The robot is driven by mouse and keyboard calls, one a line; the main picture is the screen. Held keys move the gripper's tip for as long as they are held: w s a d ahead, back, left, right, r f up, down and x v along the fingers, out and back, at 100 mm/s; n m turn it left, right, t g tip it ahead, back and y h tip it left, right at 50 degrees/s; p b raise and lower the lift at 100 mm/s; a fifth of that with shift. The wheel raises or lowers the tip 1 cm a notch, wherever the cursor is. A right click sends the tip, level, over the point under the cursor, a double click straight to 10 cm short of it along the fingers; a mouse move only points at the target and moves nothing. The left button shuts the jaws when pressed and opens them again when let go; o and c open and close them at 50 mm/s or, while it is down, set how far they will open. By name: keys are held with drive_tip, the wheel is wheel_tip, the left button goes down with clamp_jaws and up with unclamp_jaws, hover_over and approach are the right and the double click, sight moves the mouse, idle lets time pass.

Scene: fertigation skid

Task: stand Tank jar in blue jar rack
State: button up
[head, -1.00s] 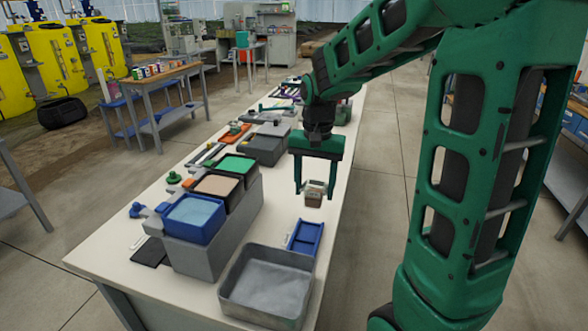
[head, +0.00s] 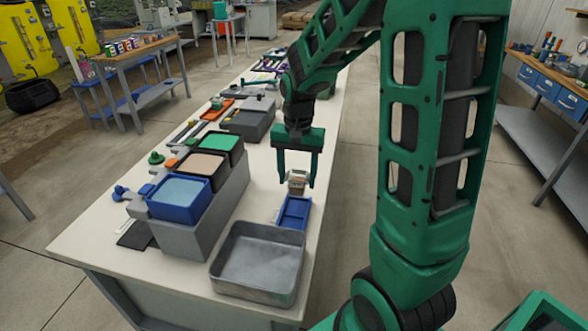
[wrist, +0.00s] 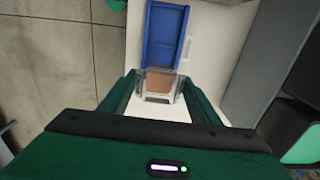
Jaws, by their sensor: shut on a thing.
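The Tank jar (head: 297,180) is a small clear jar with brown contents. My gripper (head: 296,184) is shut on it, one finger on each side. In the wrist view the jar (wrist: 158,84) sits between the fingertips, with the blue jar rack (wrist: 164,35) just beyond it. In the head view the blue jar rack (head: 293,213) lies on the bench right in front of the jar, next to the grey tray. The jar looks upright. I cannot tell exactly how high it is above the bench.
A grey metal tray (head: 258,264) stands at the bench's near end. To the left, a grey block (head: 205,215) carries blue, tan and green bins. Tools and a grey box (head: 250,124) lie farther back. Bare white bench top (head: 262,175) shows around the jar.

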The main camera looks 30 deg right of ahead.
sight(297, 191)
drive_tip(key=shift+f, duration=2.7)
drive_tip(key=o, duration=1.2)
drive_tip(key=shift+r, duration=4.5)
